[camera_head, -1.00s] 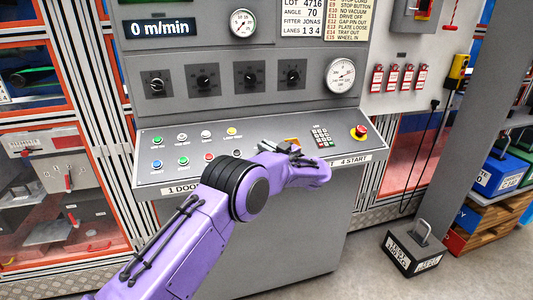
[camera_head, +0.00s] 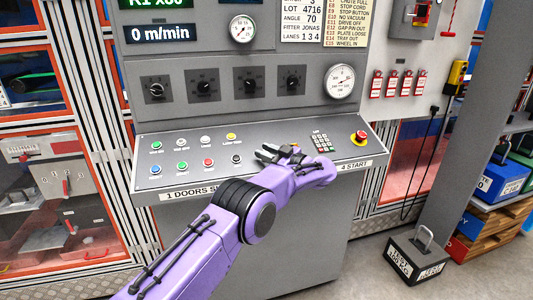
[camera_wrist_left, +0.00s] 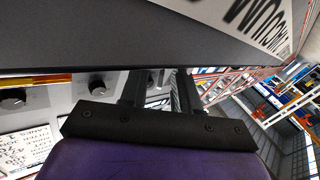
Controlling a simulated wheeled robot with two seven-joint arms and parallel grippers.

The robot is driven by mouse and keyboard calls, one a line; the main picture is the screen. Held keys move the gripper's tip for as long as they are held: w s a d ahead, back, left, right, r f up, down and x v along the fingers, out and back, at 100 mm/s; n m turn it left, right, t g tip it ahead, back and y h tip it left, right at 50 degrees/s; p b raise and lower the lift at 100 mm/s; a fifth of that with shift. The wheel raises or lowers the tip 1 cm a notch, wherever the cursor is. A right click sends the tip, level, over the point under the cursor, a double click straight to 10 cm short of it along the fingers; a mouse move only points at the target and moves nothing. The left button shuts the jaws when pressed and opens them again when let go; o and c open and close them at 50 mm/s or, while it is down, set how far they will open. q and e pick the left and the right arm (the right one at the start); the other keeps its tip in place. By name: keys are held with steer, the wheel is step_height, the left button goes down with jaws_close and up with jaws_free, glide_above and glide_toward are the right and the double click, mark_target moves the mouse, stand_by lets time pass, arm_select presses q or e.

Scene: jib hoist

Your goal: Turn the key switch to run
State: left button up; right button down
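My left gripper (camera_head: 267,152) reaches over the sloped control desk (camera_head: 290,165) in the head view, just right of the push buttons. In the left wrist view its two dark fingers (camera_wrist_left: 158,92) stand apart with nothing held between them. I cannot make out a key switch for certain; my gripper and forearm cover part of the desk. A small orange patch (camera_head: 296,148) shows just behind the gripper. Several black rotary knobs (camera_head: 205,85) sit on the upright panel above. My right gripper is not in view.
Several coloured push buttons (camera_head: 182,165) line the desk's left half. A keypad (camera_head: 322,142) and a red emergency stop (camera_head: 359,137) are right of my gripper. Gauges (camera_head: 341,80) are on the panel above. A black weight block (camera_head: 415,258) stands on the floor at right.

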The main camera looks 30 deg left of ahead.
arm_select(q)
steer(key=d+b, duration=0.2)
steer(key=d, duration=0.8)
steer(key=shift+s+d+f, duration=0.2)
steer(key=shift+s+d, duration=0.1)
steer(key=shift+s, duration=0.05)
